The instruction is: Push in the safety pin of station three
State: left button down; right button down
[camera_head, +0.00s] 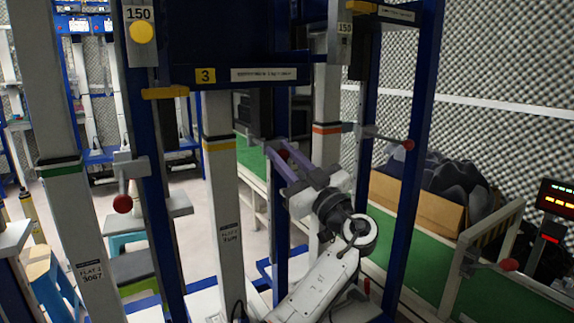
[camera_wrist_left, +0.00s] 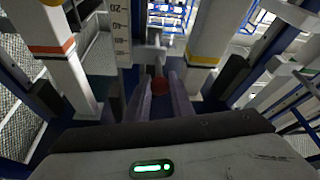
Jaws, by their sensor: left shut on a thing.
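Station three carries a yellow "3" sign (camera_head: 205,75) on its dark blue crossbar. A red ball knob (camera_head: 283,155) of a safety pin sits behind the station's front, between the white uprights. My left gripper (camera_head: 276,147) reaches it from the lower right, with its two purple fingers on either side of the knob. In the left wrist view the red knob (camera_wrist_left: 160,86) lies between the fingers (camera_wrist_left: 162,84), and the gripper is shut on it. The knob partly hides the pin's shaft, so how deep it sits is unclear. My right gripper is not in view.
Other red-knobbed pins stick out at the left upright (camera_head: 122,203), the right upright (camera_head: 408,144) and the lower right (camera_head: 509,264). Blue posts (camera_head: 412,150) and white uprights (camera_head: 222,220) stand close around my arm. A cardboard box (camera_head: 415,203) stands behind at the right.

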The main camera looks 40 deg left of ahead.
pick_arm(q)
jog(key=c, duration=1.5)
grip_release()
jog(key=shift+a, duration=0.2)
jog(key=shift+c, duration=0.2)
jog(key=shift+d, duration=0.15)
jog(key=shift+d+f, duration=0.2)
jog(key=shift+d, duration=0.1)
jog(key=b+v, duration=0.1)
jog(key=v, duration=0.8)
jog(key=shift+s+d, duration=0.15)
jog(key=shift+d, duration=0.05)
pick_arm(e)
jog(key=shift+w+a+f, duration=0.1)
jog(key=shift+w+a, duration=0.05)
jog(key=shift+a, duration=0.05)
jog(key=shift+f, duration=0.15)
